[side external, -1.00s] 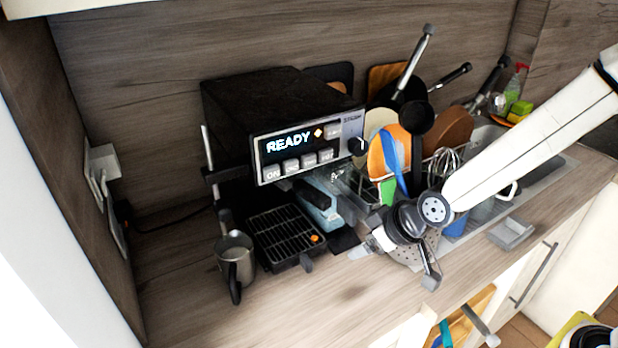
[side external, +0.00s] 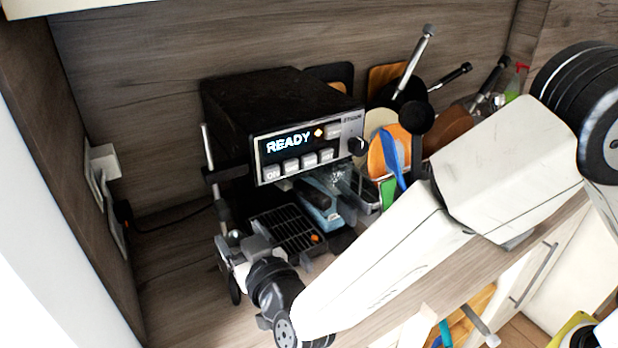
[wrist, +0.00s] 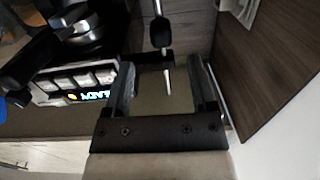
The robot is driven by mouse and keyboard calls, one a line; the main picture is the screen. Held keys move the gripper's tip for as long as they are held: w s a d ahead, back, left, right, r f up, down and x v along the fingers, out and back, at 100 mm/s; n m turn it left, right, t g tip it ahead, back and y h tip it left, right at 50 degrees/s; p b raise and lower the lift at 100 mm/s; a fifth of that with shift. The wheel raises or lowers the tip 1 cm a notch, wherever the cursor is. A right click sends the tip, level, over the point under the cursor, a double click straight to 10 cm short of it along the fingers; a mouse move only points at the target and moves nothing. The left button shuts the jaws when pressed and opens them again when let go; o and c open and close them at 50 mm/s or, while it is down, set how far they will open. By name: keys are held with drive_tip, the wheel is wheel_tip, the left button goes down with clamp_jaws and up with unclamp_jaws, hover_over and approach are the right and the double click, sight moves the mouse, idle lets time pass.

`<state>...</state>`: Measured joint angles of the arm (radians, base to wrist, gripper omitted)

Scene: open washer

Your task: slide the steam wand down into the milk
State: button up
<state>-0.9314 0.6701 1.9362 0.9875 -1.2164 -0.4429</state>
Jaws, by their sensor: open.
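The steam wand (side external: 223,205) hangs at the left side of the espresso machine, on a black bracket. In the wrist view its black grip (wrist: 161,33) and thin pale tip stand between my two fingers, with gaps on both sides. My gripper (side external: 236,245) is at the wand's lower part, in front of the milk pitcher; its fingers also show apart in the wrist view (wrist: 162,70). The pitcher is mostly hidden; its dark handle (side external: 235,291) shows below my gripper. The milk is not visible, and I cannot tell how deep the wand tip sits.
The espresso machine (side external: 260,100) shows READY on its display, with a drip tray (side external: 284,228) right of my gripper. A rack of dishes and utensils (side external: 395,150) stands further right. A side wall with a socket (side external: 103,160) is at the left.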

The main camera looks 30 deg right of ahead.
sight(226, 216)
drive_tip(key=shift+s+a+h, duration=0.15)
drive_tip(key=shift+h, duration=0.15)
drive_tip(key=shift+w, duration=3.9)
drive_tip(key=shift+r, duration=0.1)
clamp_jaws()
